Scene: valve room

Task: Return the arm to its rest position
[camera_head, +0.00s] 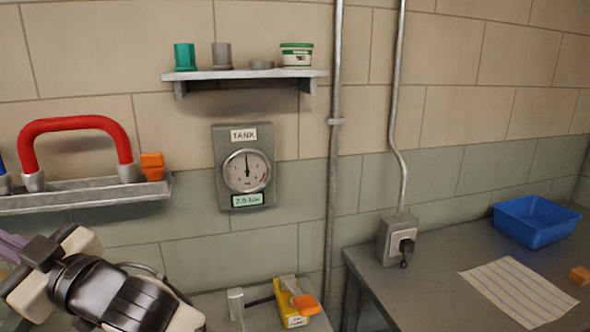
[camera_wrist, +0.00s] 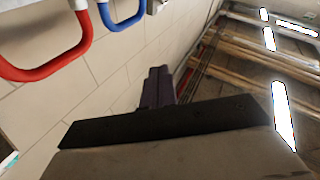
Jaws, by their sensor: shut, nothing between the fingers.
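My arm shows at the lower left of the head view, with white and black links. My gripper shows in the wrist view (camera_wrist: 158,80), its dark fingers together with nothing between them. It points along the tiled wall, below and to the right of a red handle (camera_wrist: 50,70) and a blue handle (camera_wrist: 122,22). The fingers are apart from both handles. In the head view only a purplish part of the gripper shows at the left edge, and its fingertips are not clear there.
The red handle (camera_head: 75,126) stands on a metal ledge (camera_head: 90,195) beside an orange block (camera_head: 152,166). A tank gauge (camera_head: 246,170) hangs on the wall. A yellow device (camera_head: 291,306) sits low in front. A blue bin (camera_head: 535,221) and striped cloth (camera_head: 518,290) lie on the right-hand table.

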